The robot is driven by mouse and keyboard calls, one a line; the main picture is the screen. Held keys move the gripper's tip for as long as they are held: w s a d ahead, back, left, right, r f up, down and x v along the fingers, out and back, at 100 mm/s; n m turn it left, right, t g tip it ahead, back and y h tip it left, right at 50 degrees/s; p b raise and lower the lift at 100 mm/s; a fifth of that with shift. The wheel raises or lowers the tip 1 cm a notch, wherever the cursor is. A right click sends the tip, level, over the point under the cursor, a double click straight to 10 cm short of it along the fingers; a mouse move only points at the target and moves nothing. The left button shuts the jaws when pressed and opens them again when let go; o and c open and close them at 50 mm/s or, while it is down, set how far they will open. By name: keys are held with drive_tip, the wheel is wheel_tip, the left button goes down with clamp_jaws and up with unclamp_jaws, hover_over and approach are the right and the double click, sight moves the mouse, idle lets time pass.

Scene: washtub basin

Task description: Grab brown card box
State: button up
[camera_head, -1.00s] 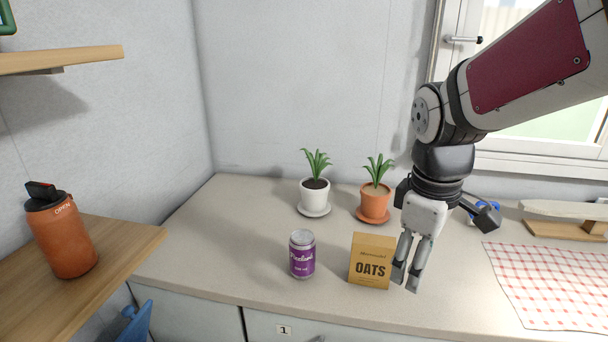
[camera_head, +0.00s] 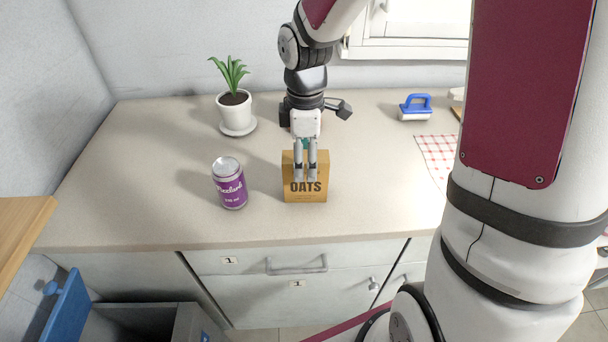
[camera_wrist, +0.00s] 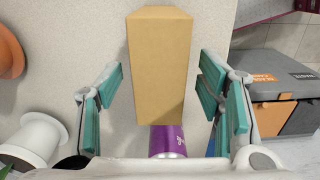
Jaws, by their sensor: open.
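The brown card box (camera_head: 306,190), printed OATS, stands upright on the counter, right of a purple can. My gripper (camera_head: 306,178) points down over the box, its fingers overlapping the box's upper front in the head view. In the wrist view the box (camera_wrist: 158,62) lies between the two open teal-padded fingers of my gripper (camera_wrist: 163,100), with a gap on each side. The fingers are not closed on it. How far they reach down its sides is unclear.
The purple can (camera_head: 229,184) stands close left of the box. A white potted plant (camera_head: 236,108) is behind it. The orange pot (camera_wrist: 10,52) shows in the wrist view. A blue-handled brush (camera_head: 416,107) and checked cloth (camera_head: 436,157) are at right. Counter front is clear.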

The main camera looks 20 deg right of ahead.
sight(305, 178)
drive_tip(key=shift+d+f, duration=0.1)
drive_tip(key=shift+f, duration=3.2)
drive_tip(key=c, duration=1.2)
